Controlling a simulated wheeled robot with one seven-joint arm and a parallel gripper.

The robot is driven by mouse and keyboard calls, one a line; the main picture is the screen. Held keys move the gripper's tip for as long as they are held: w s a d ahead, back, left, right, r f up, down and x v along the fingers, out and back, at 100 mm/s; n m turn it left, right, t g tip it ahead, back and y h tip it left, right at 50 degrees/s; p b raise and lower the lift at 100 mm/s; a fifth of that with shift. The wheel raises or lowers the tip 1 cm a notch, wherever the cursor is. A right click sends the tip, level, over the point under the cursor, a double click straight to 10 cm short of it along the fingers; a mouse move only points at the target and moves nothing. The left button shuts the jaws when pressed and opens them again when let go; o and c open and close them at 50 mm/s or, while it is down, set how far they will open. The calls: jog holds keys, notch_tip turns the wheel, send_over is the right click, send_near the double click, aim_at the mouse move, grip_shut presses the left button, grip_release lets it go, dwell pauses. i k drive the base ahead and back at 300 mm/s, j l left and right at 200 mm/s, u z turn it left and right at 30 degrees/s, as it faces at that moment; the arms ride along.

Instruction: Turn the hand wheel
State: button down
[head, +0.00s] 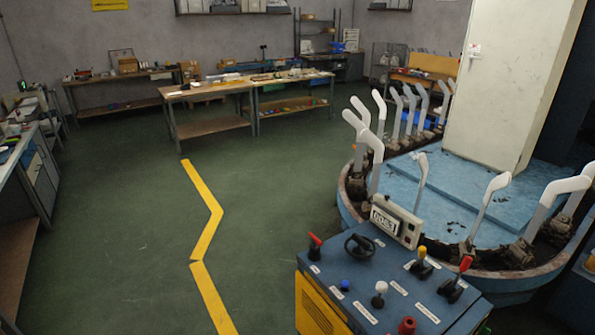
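The hand wheel (360,239) is a small black wheel with a spoked rim. It sits on the sloping blue top of a control console (345,266) at the lower right of the head view. A red-tipped lever (315,246) stands to its left, and a grey counter box (397,222) with a numeric display stands behind it to the right. My gripper is not in view, and nothing touches the wheel.
More levers and knobs crowd the console, including yellow (422,253), white (380,290) and red (407,325) ones. Behind it, a round blue machine (470,257) carries several white foot forms. The green floor (120,240) to the left is clear, with a yellow line. Workbenches (213,124) stand farther back.

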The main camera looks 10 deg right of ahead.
aim_at(363, 244)
jog(key=i+j+z, duration=0.1)
jog(key=i+j, duration=0.15)
jog(key=i, duration=0.2)
jog(key=i+j+z, duration=0.15)
jog(key=i+j, duration=0.15)
jog(key=i, duration=0.1)
